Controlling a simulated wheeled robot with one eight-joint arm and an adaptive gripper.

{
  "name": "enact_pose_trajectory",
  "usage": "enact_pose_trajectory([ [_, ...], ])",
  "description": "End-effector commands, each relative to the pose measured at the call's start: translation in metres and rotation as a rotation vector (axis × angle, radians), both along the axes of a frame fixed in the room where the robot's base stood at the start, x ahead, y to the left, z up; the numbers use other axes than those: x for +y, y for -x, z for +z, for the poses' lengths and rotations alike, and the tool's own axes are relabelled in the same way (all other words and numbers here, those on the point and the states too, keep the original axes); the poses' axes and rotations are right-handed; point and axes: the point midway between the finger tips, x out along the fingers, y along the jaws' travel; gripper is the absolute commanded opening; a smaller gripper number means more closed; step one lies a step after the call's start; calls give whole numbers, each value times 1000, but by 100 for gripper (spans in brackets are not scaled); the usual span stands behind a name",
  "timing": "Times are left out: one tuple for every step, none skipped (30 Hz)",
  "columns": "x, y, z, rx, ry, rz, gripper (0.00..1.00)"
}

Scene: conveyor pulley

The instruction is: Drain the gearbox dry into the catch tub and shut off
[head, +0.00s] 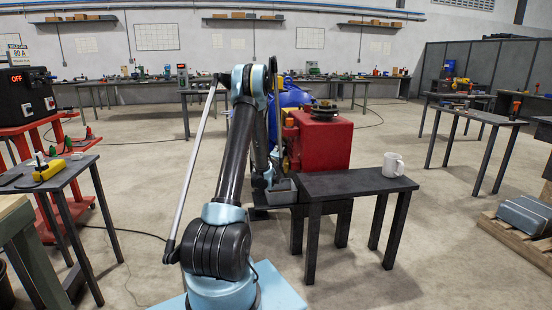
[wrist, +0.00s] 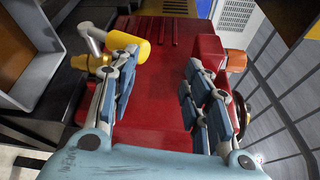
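The red gearbox (head: 324,142) stands behind a dark bench in the head view. Its red body (wrist: 155,85) fills the middle of the wrist view. A grey tub (head: 281,192), seemingly the catch tub, sits low at its left side. In the wrist view a grey-walled container (wrist: 62,88) with an orange-brown inside, possibly that tub, is at the left. A yellow handle (wrist: 132,50) on a bent grey lever lies by my left finger; I cannot tell whether they touch. My gripper (wrist: 158,60) is open, nothing between its fingers; in the head view my arm hides much of it.
A dark bench (head: 350,184) with a white mug (head: 393,165) stands right of the tub. A blue machine (head: 289,100) is behind the gearbox. A side table (head: 45,184) and a red cart with a control box (head: 22,96) reading OFF are at left.

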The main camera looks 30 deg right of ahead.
Motion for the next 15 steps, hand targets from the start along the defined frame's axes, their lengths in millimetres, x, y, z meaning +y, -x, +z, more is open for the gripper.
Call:
enact_pose_trajectory([
  [1, 1, 1, 0, 0, -1, 44],
  [1, 1, 2, 1, 1, -1, 44],
  [2, 1, 3, 1, 1, 0, 44],
  [2, 2, 4, 0, 0, 0, 44],
  [3, 2, 6, 0, 0, 0, 44],
  [5, 3, 8, 1, 0, 0, 44],
  [5, 3, 9, 1, 0, 0, 44],
  [6, 3, 11, 1, -1, 0, 44],
  [7, 4, 12, 1, 0, 0, 44],
  [8, 4, 14, 1, 0, 0, 44],
  [9, 4, 15, 1, -1, 0, 44],
  [10, 5, 17, 1, -1, 0, 44],
  [11, 5, 19, 1, 0, 0, 44],
  [11, 6, 20, 1, 0, 0, 44],
  [12, 6, 22, 1, -1, 0, 44],
])
